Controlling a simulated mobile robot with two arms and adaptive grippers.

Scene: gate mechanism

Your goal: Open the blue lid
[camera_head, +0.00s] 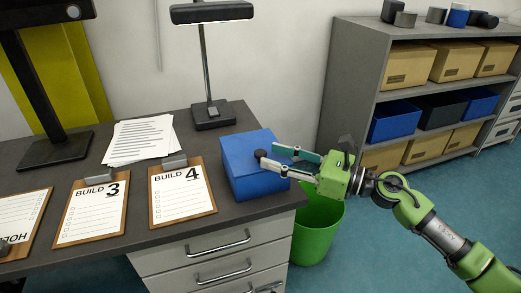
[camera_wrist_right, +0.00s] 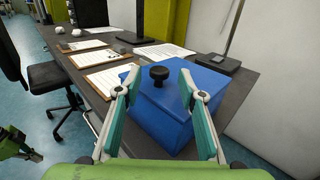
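A blue box with a blue lid (camera_head: 248,146) stands on the dark desk near its right end. The lid looks closed. A black knob (camera_head: 260,154) sits on the lid; in the right wrist view the knob (camera_wrist_right: 159,75) shows just beyond and between the fingertips. My right gripper (camera_head: 268,157) reaches in from the right, over the box. Its two teal fingers are apart in the right wrist view (camera_wrist_right: 160,83), with nothing gripped between them. My left gripper cannot be made out; a green part at the left edge of the wrist view is mine.
Clipboards (camera_head: 182,190), paper sheets (camera_head: 140,138) and a black lamp (camera_head: 212,113) stand or lie left of and behind the box. A green bin (camera_head: 318,225) is on the floor beside the desk. A grey shelf (camera_head: 352,80) with boxes is at the back right.

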